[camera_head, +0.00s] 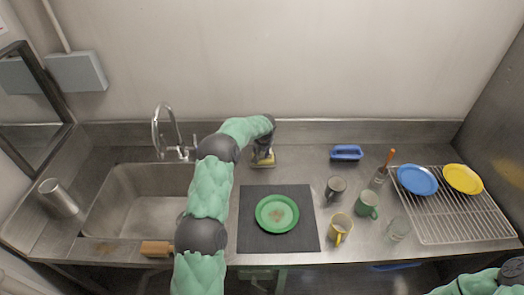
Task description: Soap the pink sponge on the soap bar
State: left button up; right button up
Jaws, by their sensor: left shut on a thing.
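My left arm reaches over the counter, and my left gripper (264,151) points down at the back of the counter, just right of the sink. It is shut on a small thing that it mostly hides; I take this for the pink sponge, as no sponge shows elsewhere. The pale yellow soap bar (266,162) lies right under the fingertips, partly covered by them. I cannot tell whether the sponge touches the soap. Only part of my right arm shows at the lower right corner; its gripper is out of view.
A green plate (277,225) with a brown stain lies on a dark mat (262,245). The sink (140,210) is at left. A blue brush (346,152), several mugs and a glass (398,229) stand right. Blue and yellow plates lie on a wire rack (465,225).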

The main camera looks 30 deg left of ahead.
pick_arm(q)
jog(key=shift+r+p, duration=0.95)
jog(key=shift+r, duration=2.55)
jog(key=shift+f, duration=0.15)
